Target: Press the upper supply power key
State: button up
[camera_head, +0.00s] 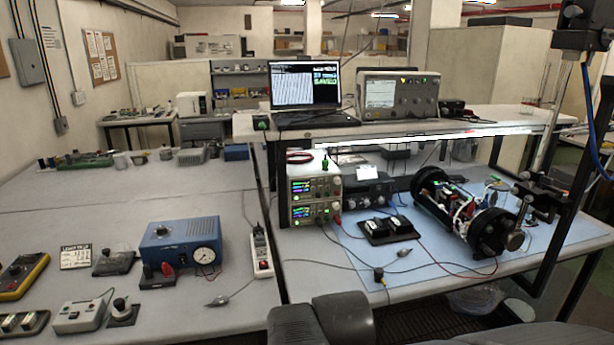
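Two bench power supplies stand stacked at the left end of the right-hand bench, under the raised shelf. The upper supply (316,187) has a pale case and a lit display with green and coloured digits. The lower supply (316,212) sits directly beneath it and its display is also lit. Small knobs and keys show on the right of both fronts, but the upper supply's power key is too small to tell apart. My gripper is not in view.
A black two-part device (388,229) and a black-ended open cylinder (465,213) rest on the blue mat (430,265), with leads running across. A power strip (261,252) lies left of the supplies. Dark grey rounded shapes (343,318) fill the bottom centre.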

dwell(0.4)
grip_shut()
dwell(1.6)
